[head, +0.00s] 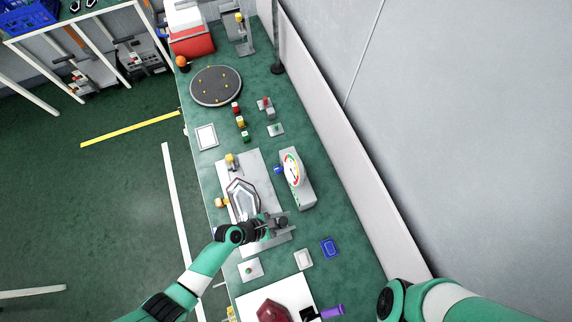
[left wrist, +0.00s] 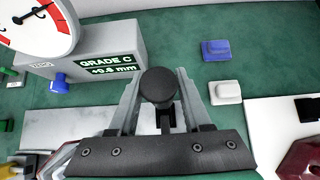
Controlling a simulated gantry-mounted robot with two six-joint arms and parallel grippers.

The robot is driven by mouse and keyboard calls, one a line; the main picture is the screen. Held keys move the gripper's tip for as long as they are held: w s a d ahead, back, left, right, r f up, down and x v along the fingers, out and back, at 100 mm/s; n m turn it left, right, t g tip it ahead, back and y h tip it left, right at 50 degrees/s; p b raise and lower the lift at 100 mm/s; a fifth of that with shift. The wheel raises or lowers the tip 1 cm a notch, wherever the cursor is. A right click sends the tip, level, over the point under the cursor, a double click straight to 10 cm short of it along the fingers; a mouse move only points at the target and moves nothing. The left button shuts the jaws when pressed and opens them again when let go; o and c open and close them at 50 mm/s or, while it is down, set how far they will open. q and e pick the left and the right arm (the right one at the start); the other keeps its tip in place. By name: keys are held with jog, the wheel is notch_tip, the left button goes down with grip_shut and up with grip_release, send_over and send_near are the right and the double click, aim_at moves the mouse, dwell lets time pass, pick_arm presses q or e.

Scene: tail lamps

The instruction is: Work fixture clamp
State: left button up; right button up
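The grey fixture plate (head: 262,168) lies on the green bench with a clear, grey-rimmed lamp (head: 243,200) on it. Yellow-orange clamp parts stand at the plate's back (head: 231,161) and left side (head: 221,203). My left gripper (head: 276,226) is at the plate's front right end, by a dark clamp part. In the left wrist view, my two grey fingers (left wrist: 160,98) stand apart either side of a round black knob (left wrist: 157,85); whether they touch it is unclear. The lamp's edge shows at lower left (left wrist: 57,162). My right gripper is out of view.
A gauge box (head: 300,190) reading "GRADE C" stands right of the plate. Blue (head: 330,248) and white (head: 303,259) blocks lie to the right. A red lamp (head: 272,312) rests on a white mat beside a purple-handled tool (head: 332,311). A round turntable (head: 216,86) is behind.

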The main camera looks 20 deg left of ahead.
pick_arm(q)
jog(key=shift+o, duration=0.7)
jog(key=p+v, duration=0.6)
jog(key=v, duration=0.5)
jog(key=shift+s+r, duration=0.15)
jog(key=shift+r, duration=0.15)
jog(key=shift+a, duration=0.15)
